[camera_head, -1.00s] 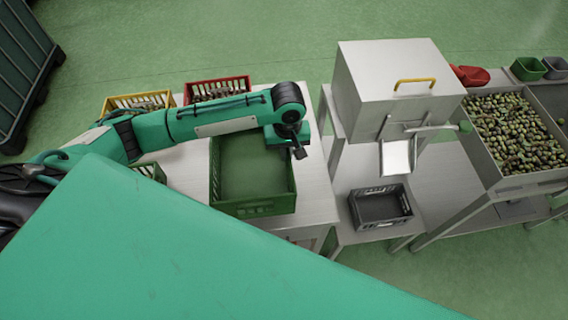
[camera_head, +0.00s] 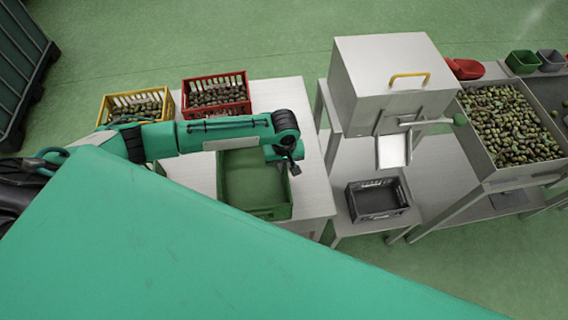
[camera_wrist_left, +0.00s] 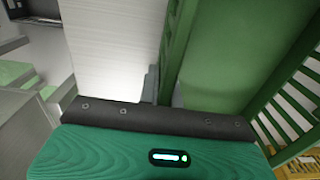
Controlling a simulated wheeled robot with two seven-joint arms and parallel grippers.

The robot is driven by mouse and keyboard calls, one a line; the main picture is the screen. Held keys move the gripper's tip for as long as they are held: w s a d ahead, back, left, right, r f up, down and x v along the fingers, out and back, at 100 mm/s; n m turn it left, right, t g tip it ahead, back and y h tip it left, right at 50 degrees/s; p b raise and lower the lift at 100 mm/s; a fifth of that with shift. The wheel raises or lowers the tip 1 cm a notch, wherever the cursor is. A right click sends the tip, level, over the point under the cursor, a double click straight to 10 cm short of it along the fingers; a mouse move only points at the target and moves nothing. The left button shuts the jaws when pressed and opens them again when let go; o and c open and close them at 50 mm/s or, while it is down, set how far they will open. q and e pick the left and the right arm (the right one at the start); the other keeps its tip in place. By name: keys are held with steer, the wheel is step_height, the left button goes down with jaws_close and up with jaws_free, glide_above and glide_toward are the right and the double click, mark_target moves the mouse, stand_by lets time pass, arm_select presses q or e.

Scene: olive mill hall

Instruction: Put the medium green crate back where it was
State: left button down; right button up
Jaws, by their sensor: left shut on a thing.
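The green crate (camera_head: 255,187) is empty, at the right part of the steel table, upright. I cannot tell whether its base touches the table. My left gripper (camera_head: 293,167) is at its right wall, shut on the rim. In the left wrist view that slatted wall (camera_wrist_left: 177,45) runs up from the gripper (camera_wrist_left: 152,86), with the crate's green floor to its right. My arm covers the crate's far side in the head view. My right gripper is not in view.
A yellow crate (camera_head: 103,113) and a red crate (camera_head: 215,80), both with olives, stand at the table's back. Bare steel table (camera_head: 313,190) shows right of the green crate. A dark grey crate (camera_head: 377,214) sits on the lower stand below the steel machine's chute (camera_head: 393,151).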

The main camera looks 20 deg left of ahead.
arm_select(q)
steer(key=c, duration=1.6)
jaws_free()
steer(key=shift+c, duration=0.2)
steer(key=shift+o, duration=0.2)
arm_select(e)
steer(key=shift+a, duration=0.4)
